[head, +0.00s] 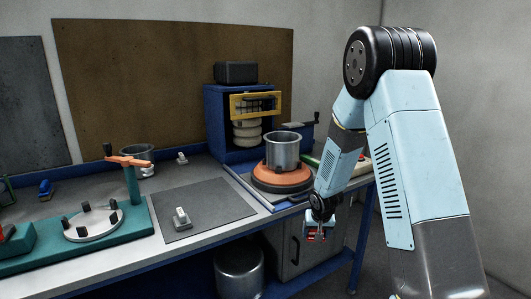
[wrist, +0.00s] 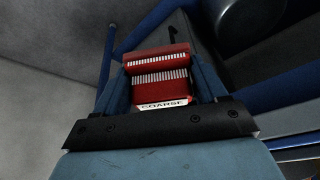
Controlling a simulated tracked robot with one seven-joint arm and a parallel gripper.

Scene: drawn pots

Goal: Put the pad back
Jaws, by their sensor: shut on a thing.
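The pad (wrist: 160,80) is a red block with two rows of white ridges and a label reading COARSE. It sits between the fingers of my gripper (wrist: 165,85) in the wrist view, and my gripper is shut on it. In the head view my gripper (head: 319,233) hangs in front of the bench's right end, below the top's edge, with a bit of red showing between its fingers. The pad is mostly hidden there. I cannot tell which place on the bench belongs to the pad.
A metal pot (head: 282,151) stands on an orange turntable (head: 282,179) by a blue press frame (head: 219,132). A grey mat (head: 206,209) holds a small white-grey block (head: 181,217). A green fixture (head: 135,215) stands left. A large pot (head: 239,267) sits below the bench.

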